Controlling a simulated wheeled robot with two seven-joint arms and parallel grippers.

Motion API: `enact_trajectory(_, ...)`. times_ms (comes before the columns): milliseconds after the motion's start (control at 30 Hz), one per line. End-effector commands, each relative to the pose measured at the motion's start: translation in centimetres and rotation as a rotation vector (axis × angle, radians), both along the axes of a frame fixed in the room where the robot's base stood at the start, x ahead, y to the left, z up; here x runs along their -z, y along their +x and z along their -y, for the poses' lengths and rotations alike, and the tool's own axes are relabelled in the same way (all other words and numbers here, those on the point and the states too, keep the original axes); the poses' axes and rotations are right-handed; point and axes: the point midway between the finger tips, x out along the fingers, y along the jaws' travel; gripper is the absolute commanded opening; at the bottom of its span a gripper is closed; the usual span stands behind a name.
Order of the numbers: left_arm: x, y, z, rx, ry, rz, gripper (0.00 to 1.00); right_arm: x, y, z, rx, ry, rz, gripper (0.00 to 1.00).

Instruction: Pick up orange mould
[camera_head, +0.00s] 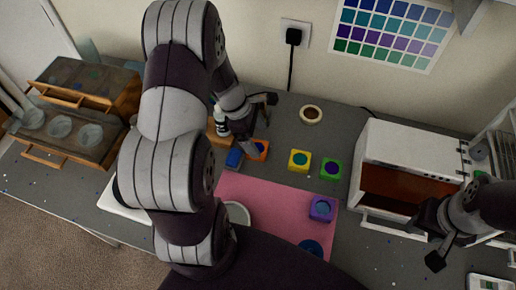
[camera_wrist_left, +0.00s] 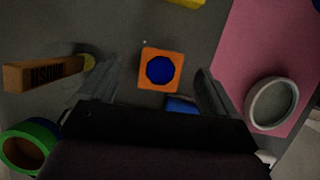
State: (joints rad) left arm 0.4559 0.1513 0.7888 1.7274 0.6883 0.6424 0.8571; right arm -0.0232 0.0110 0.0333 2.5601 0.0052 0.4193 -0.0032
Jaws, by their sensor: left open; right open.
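The orange mould (camera_head: 265,146) sits on the grey worktop just beyond the pink mat, with a dark blue round centre. In the left wrist view the orange mould (camera_wrist_left: 143,68) is flat and fully visible, between and slightly ahead of my fingertips. My left gripper (camera_head: 262,125) is open above and close to it. Its two fingers also show in the left wrist view (camera_wrist_left: 158,85), spread to either side with nothing between them gripped. My right gripper (camera_head: 433,240) is open and empty at the right, in front of the white oven.
A blue object (camera_wrist_left: 180,104) lies beside the orange mould. Yellow (camera_head: 300,153) and green (camera_head: 331,162) moulds stand to the right; a purple mould (camera_head: 322,202) sits on the pink mat (camera_head: 265,190). A wooden block (camera_wrist_left: 45,73) is left. The white oven (camera_head: 405,145) is open.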

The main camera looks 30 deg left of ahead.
Motion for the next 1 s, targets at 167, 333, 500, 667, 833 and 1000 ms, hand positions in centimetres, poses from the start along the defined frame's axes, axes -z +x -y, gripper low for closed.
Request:
enact_trajectory(167,2.9,0.2,1.6,0.003,-0.002,-0.005,0.92,-0.5,0.0,0.0,0.0,0.0,0.001,0.43)
enact_trajectory(333,4.5,0.5,2.2,0.002,0.0,-0.002,0.92,-0.4,0.0,0.0,0.0,0.0,0.0,0.43)
enact_trajectory(500,4.5,0.5,2.1,0.003,0.001,-0.001,0.92,-0.4,0.0,0.0,0.0,0.0,0.0,0.43)
enact_trajectory(667,4.5,0.5,2.1,0.003,0.001,-0.001,0.43,-0.4,0.0,0.0,0.0,0.0,0.0,0.43)
enact_trajectory(833,4.4,0.5,2.1,0.002,0.001,0.0,0.27,-0.4,0.0,0.0,0.0,0.0,0.0,0.43)
enact_trajectory(1000,4.3,0.6,2.1,0.003,0.001,0.0,0.27,-0.4,0.0,0.0,0.0,0.0,0.0,0.43)
